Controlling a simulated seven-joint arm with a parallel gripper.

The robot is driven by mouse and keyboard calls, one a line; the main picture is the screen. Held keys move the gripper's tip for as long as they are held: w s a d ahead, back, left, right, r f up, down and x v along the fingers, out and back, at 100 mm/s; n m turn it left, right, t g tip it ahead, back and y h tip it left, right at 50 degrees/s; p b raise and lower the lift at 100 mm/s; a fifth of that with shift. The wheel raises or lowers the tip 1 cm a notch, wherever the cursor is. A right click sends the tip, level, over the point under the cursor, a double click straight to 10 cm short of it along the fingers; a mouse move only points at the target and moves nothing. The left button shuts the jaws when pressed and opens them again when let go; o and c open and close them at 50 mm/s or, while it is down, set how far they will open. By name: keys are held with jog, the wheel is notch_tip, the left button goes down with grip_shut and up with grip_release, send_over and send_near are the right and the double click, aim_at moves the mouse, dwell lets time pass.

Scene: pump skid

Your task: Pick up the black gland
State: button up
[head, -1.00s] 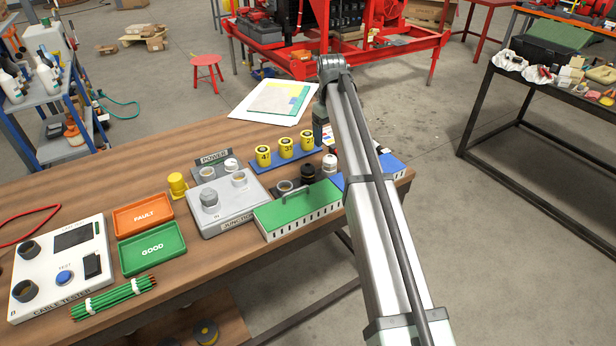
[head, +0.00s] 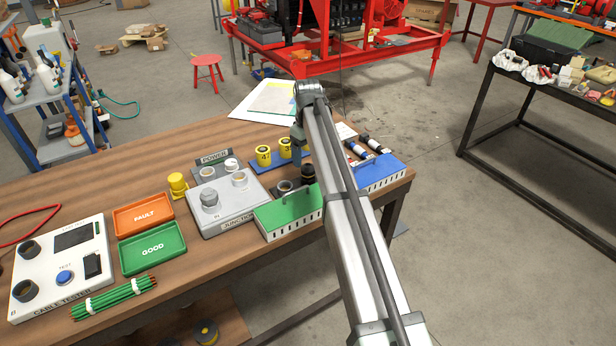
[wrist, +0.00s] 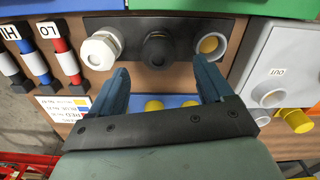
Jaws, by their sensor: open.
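The black gland (head: 308,174) stands upright in a dark holder behind the green box, partly crowded by my arm in the head view. In the wrist view the black gland (wrist: 157,48) sits in the middle of the dark holder (wrist: 133,27), between a white gland (wrist: 101,45) and an empty-looking round socket (wrist: 209,44). My gripper (wrist: 160,74) is open and empty, its two blue fingers apart, with the black gland between their lines and beyond the tips. The gripper is largely hidden in the head view.
A green box (head: 283,212) and a blue box (head: 381,173) stand in front of the holder. The grey junction box (head: 222,201) is to the left. Yellow numbered caps (head: 263,155) stand on a blue rack behind. Red and blue plugs (wrist: 66,62) lie beside the white gland.

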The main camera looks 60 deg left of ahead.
aim_at(307, 165)
jog(key=shift+a+f, duration=0.2)
jog(key=shift+f, duration=2.45)
jog(key=c, duration=1.2)
jog(key=shift+r, duration=0.1)
notch_tip(307, 165, up, 10)
jog(key=shift+s+a+r, duration=0.55)
jog(key=shift+s+a, duration=0.6)
jog(key=shift+s, duration=2.25)
jog(key=shift+s+a+r, duration=0.55)
jog(key=shift+s+a, duration=0.6)
jog(key=shift+s, duration=2.25)
jog(key=shift+s+a+r, duration=0.55)
jog(key=shift+s+a, duration=0.6)
jog(key=shift+s, duration=2.25)
